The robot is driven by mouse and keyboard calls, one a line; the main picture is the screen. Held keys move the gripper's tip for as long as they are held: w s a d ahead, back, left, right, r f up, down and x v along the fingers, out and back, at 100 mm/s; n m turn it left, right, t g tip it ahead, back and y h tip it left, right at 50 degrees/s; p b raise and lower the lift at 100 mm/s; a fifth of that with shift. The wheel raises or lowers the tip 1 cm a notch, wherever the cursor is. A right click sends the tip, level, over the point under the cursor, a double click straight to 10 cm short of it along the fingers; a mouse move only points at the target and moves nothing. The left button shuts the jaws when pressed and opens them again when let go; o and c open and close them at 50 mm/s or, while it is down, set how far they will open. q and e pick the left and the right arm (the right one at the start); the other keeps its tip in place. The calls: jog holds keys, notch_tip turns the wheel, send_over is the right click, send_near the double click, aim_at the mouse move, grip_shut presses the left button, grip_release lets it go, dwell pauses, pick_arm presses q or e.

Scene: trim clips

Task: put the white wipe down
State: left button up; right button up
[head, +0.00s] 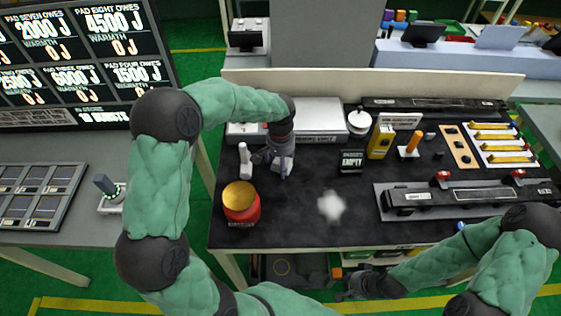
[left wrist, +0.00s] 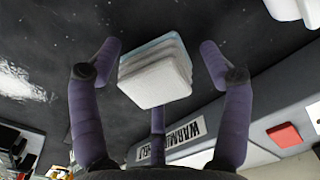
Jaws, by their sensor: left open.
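The white wipe (left wrist: 157,75) shows in the left wrist view as a folded, layered white pad with a bluish edge on the black table top. It lies between the spread fingers of my left gripper (left wrist: 160,62), with gaps on both sides. In the head view my left gripper (head: 280,168) points down at the back left of the table, and a pale bit of the wipe may show there, mostly hidden. My right gripper (head: 362,287) is low, in front of the table's front edge. Its fingers are too small and dark to read.
The warming unit (head: 318,116) is behind. An EMPTY sign (head: 351,161) and a black rail fixture (head: 460,198) are right. The front middle is clear, with a bright glare.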

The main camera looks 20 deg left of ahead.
pick_arm(q)
notch_tip(320, 180, up, 12)
jog(key=p, duration=0.2)
jog(key=shift+p, duration=0.4)
